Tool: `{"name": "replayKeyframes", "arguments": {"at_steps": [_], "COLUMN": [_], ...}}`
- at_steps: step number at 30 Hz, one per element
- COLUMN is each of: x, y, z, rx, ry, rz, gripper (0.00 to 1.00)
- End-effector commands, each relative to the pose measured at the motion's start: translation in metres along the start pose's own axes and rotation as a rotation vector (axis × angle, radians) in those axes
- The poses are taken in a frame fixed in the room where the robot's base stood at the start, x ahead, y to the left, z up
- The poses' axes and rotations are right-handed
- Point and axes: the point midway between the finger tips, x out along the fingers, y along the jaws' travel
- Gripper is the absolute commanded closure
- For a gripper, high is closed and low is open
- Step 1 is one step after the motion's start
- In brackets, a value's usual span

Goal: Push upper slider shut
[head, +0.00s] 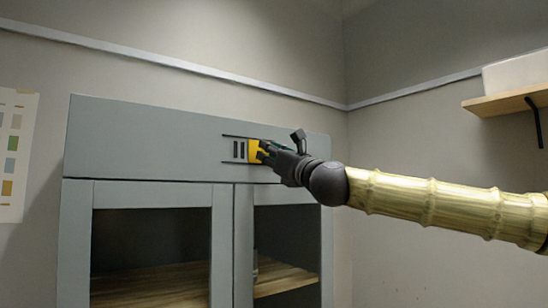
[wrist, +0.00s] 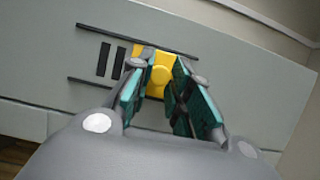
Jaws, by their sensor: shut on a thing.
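The upper slider is a yellow plate with a round knob, set between two dark rails in the grey upper panel of a cabinet. In the head view the slider (head: 253,151) shows just left of my gripper (head: 262,150), which hides part of it. In the wrist view the slider (wrist: 141,50) sits at top centre, its round knob (wrist: 161,75) between my gripper's green-padded fingers (wrist: 160,82). My gripper is shut on the knob. Dark vertical slots (wrist: 110,61) lie left of the slider, uncovered.
Below the panel, the cabinet (head: 150,195) has two framed doors with dark openings and wooden shelves inside. A wall shelf (head: 505,98) with a white box (head: 515,72) is at right. A colour chart (head: 14,155) hangs at left.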

Motion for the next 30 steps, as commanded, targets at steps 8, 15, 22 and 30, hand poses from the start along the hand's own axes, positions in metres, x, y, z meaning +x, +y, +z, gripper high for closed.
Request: {"name": "replayKeyframes", "arguments": {"at_steps": [8,15,22,30], "x": [-0.002,-0.001,-0.001,-0.001], "y": [0.040,0.057,0.059,0.058], "z": [-0.003,-0.001,0.000,0.000], "rx": [-0.002,0.000,-0.001,-0.001], "ry": [-0.002,0.000,0.001,0.000], "rz": [0.004,0.003,0.004,0.004], "gripper": [1.00,1.00,1.00,0.59]}}
